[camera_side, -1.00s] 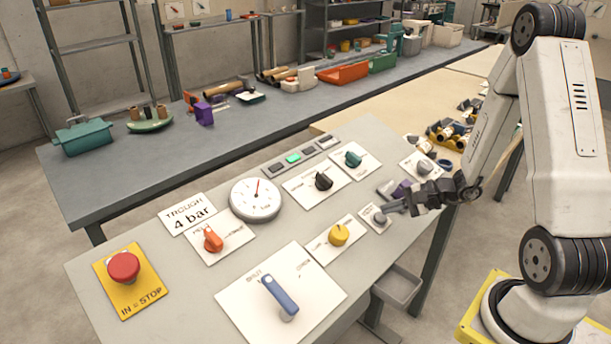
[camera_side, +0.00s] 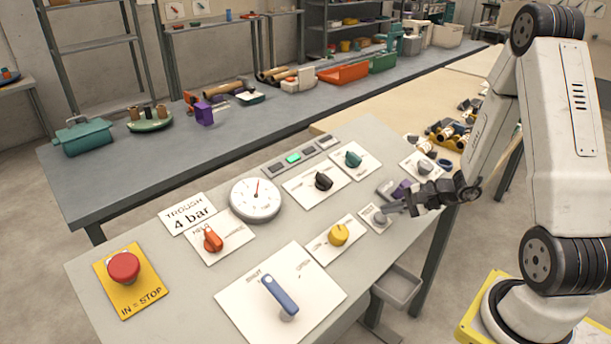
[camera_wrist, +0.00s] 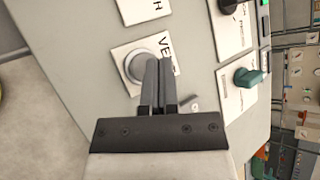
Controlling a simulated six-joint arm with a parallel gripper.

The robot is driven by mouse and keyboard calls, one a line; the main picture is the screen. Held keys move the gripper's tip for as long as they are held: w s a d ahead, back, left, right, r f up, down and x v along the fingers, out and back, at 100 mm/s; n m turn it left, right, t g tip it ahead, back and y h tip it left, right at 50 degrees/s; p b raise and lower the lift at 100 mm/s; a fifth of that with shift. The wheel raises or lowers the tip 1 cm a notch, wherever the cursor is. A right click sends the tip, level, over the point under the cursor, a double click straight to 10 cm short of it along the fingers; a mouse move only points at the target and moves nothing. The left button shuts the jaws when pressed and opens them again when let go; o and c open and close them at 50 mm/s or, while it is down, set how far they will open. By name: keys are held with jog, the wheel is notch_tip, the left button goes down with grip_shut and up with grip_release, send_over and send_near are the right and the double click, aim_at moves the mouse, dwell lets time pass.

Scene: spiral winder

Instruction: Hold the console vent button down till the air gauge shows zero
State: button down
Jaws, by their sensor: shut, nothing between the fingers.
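The grey round vent button sits on a small white label plate (camera_side: 368,211) near the console's right edge. In the wrist view the button (camera_wrist: 134,68) shows beside my fingertips, on a plate whose lettering is partly covered. My gripper (camera_side: 390,208) is shut and empty, its fingertips at the button. The fingers overlap the button's edge in the wrist view (camera_wrist: 160,68); I cannot tell how far it is pressed. The round white air gauge (camera_side: 255,199) stands on the console with a red needle pointing near the top of the dial; its figures are too small to read.
The console (camera_side: 190,280) also carries a red stop button (camera_side: 124,266), an orange knob (camera_side: 212,240), a yellow knob (camera_side: 338,234), a blue lever (camera_side: 280,298), a black knob (camera_side: 323,181) and a teal knob (camera_side: 353,159). A sign (camera_side: 188,214) reads "TROUGH 4 bar". A grey bin (camera_side: 398,287) hangs below the edge.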

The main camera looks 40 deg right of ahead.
jog(key=shift+w+f, duration=0.25)
jog(key=shift+f, duration=0.5)
dwell(1.0)
jog(key=shift+r, duration=0.2)
dwell(3.4)
jog(key=shift+s+r, duration=0.3)
jog(key=shift+r, duration=0.3)
jog(key=shift+r, duration=0.15)
jog(key=shift+s+r, duration=0.25)
jog(key=shift+r, duration=0.5)
jog(key=shift+s+r, duration=0.25)
jog(key=shift+r, duration=0.5)
jog(key=shift+s+r, duration=0.25)
jog(key=shift+r, duration=0.5)
